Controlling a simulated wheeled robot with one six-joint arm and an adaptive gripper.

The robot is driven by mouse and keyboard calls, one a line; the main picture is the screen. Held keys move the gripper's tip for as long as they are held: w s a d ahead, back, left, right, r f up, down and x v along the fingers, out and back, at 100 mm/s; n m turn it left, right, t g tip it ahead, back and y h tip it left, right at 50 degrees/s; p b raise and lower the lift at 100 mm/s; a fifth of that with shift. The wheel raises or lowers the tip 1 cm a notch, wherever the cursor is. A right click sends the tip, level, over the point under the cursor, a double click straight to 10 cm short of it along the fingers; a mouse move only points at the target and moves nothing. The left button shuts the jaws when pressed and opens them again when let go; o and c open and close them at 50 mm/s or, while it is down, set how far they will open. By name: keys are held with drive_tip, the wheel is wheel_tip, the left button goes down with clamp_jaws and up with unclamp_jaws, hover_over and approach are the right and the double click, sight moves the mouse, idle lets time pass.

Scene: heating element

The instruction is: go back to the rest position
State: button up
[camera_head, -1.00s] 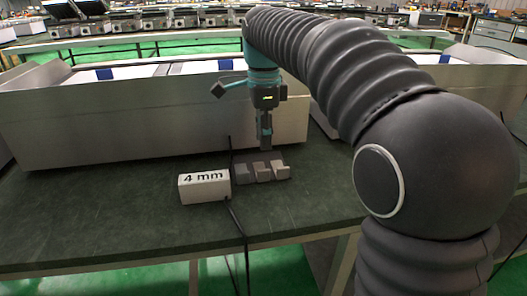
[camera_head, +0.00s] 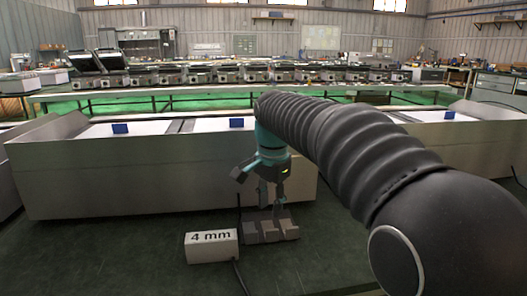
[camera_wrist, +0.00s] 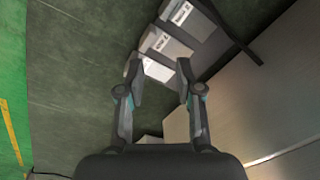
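My gripper (camera_head: 280,204) hangs at the end of my arm just behind a row of small grey blocks (camera_head: 270,230) on the dark green table. In the wrist view my gripper (camera_wrist: 160,75) has its two fingers spread apart with nothing held between them. Beyond the fingertips, grey blocks with white labelled faces (camera_wrist: 168,45) show; the labels are too small to read surely. A white box marked "4 mm" (camera_head: 212,246) stands left of the blocks in the head view.
A long metal casing (camera_head: 120,175) with blue clips stands close behind the gripper. Another casing (camera_head: 450,135) is at the right, partly hidden by my arm. Dark cables run by the box and blocks. The table (camera_head: 110,255) is clear at the front left.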

drive_tip(key=s+n, duration=0.1)
drive_tip(key=s+d+f+n, duration=0.2)
drive_tip(key=shift+s+f+n+t, duration=0.15)
drive_tip(key=shift+s+n+t, duration=0.05)
drive_tip(key=shift+n+t, duration=0.2)
drive_tip(key=s+d+f+n, duration=0.1)
drive_tip(key=s+d, duration=0.1)
drive_tip(key=s, duration=0.1)
drive_tip(key=s+d+n+t+p, duration=0.1)
drive_tip(key=s+d+n, duration=0.1)
drive_tip(key=s, duration=0.1)
drive_tip(key=s+d+f+n, duration=0.1)
drive_tip(key=s+d+n, duration=0.1)
drive_tip(key=s, duration=0.2)
drive_tip(key=shift+f+t+p, duration=0.3)
drive_tip(key=shift+f, duration=0.05)
drive_tip(key=s+d+t+p, duration=0.2)
drive_tip(key=s+d, duration=0.4)
drive_tip(key=s, duration=0.6)
drive_tip(key=shift+s, duration=0.2)
